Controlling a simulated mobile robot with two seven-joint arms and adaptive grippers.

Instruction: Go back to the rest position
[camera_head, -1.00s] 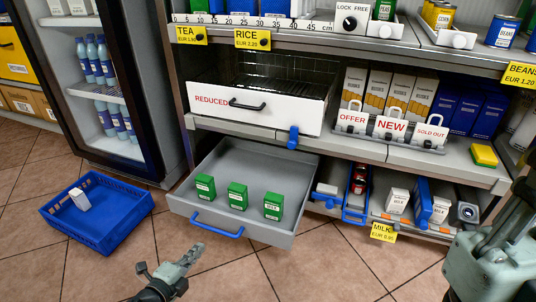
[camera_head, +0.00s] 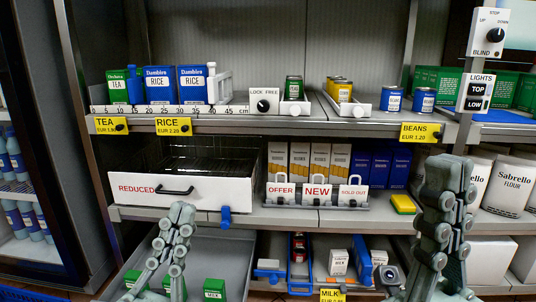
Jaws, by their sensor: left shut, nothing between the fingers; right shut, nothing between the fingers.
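My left gripper (camera_head: 181,212) points upward at the lower left in the head view. It is shut and empty, in front of the open grey drawer (camera_head: 200,245). My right gripper (camera_head: 449,168) points upward at the right, in front of the shelves. It is also shut and empty. The arms behind both grippers run out of the bottom of the picture.
The white REDUCED drawer (camera_head: 232,187) stands out from the middle shelf. Green boxes (camera_head: 215,288) lie in the grey drawer below. A blue crate (camera_head: 20,294) shows at the lower left corner. A glass-fronted fridge (camera_head: 42,180) stands at the left.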

